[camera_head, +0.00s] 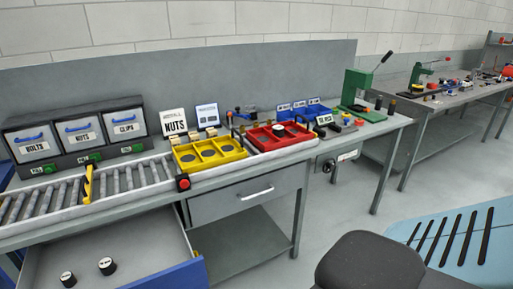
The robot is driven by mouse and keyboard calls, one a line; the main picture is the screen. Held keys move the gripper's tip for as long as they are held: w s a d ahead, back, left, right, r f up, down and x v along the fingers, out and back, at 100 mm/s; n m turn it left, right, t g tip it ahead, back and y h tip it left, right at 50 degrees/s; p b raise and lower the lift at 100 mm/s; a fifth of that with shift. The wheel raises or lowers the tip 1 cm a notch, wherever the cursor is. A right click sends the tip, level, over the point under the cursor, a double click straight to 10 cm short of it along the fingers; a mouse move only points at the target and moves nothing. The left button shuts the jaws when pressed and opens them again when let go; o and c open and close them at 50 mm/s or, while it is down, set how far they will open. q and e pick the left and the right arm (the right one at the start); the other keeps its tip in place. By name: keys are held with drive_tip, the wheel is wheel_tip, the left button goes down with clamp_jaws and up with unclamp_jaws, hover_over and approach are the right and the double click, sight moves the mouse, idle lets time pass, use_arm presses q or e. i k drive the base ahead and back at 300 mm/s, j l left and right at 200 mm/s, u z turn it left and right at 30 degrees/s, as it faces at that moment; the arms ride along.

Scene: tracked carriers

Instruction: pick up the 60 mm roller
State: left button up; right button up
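Two short black cylinders with white tops stand upright in an open drawer at the lower left: the left cylinder (68,279) and the right cylinder (107,265). They stand apart from each other. A similar white-topped piece (278,130) sits in the red tray (262,147) on the bench. The markings on the tops are too small to read, so I cannot tell which is the 60 mm roller. Neither of my grippers shows in this view.
The open drawer (150,230) has a blue front (172,277). A roller conveyor (100,182) runs along the bench, beside a yellow tray (208,153). Three labelled bins stand behind it, including the nuts bin (80,131). A green press (357,90) stands farther right.

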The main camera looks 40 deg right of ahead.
sight(278, 130)
drive_tip(key=z, duration=1.55)
drive_tip(key=i+l+u, duration=0.1)
drive_tip(key=i+l, duration=0.45)
drive_tip(key=i+l+u, duration=0.15)
drive_tip(key=i+l, duration=0.15)
drive_tip(key=l, duration=0.15)
drive_tip(key=i+l, duration=0.25)
drive_tip(key=l, duration=0.15)
drive_tip(key=i+l+u, duration=0.15)
drive_tip(key=i+l, duration=0.3)
drive_tip(key=l, duration=0.3)
drive_tip(key=i+l+u, duration=0.15)
drive_tip(key=l, duration=0.25)
drive_tip(key=i+l, duration=0.3)
drive_tip(key=l, duration=0.15)
drive_tip(key=i, duration=0.2)
drive_tip(key=u, duration=0.05)
